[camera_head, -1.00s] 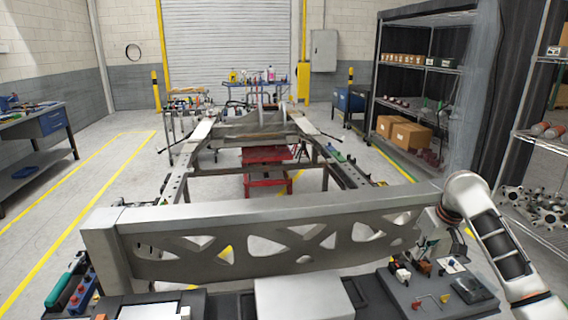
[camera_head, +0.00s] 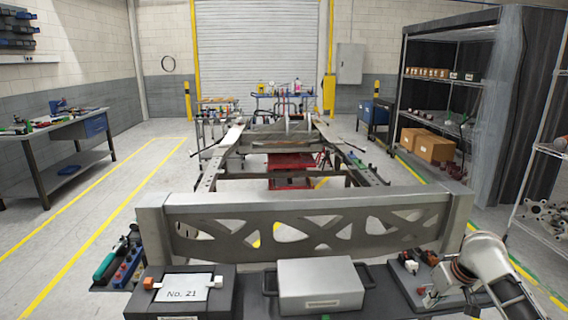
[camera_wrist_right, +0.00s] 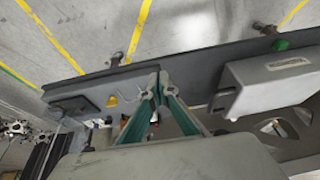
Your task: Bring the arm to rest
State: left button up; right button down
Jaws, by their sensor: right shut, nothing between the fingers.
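My right arm (camera_head: 488,262) comes in at the lower right of the head view. Its right gripper (camera_head: 430,297) hangs over the right part of the workbench, in front of the right end of the chassis cross panel (camera_head: 190,208). In the wrist view the two green-lined fingers of the right gripper (camera_wrist_right: 157,84) meet at their tips. They are shut with nothing between them. The workbench's long dark edge and a grey case (camera_wrist_right: 265,85) show beyond the fingers. My left gripper is in neither view.
The grey case (camera_head: 320,285) stands mid-bench. A dark box with a "No. 21" card (camera_head: 180,290) stands left of it. Small parts (camera_head: 411,262) lie near the right gripper. A shelf with cardboard boxes (camera_head: 435,147) stands at the right.

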jog(key=s+a+f+t, duration=0.1)
jog(key=s+a+f, duration=0.45)
jog(key=f, duration=0.45)
jog(key=s+a+f+t, duration=0.1)
jog(key=s+a+f, duration=0.4)
jog(key=s+f, duration=0.3)
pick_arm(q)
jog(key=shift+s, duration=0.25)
pick_arm(e)
jog(key=s+a+f+n+t, duration=0.1)
jog(key=s+a+t, duration=0.1)
jog(key=s, duration=0.6)
jog(key=s+a+f+n+t+y, duration=0.1)
jog(key=s+a+f+n+t, duration=0.1)
jog(key=s+a, duration=0.3)
jog(key=s, duration=0.3)
jog(key=shift+s+a, duration=0.2)
jog(key=shift+s, duration=0.05)
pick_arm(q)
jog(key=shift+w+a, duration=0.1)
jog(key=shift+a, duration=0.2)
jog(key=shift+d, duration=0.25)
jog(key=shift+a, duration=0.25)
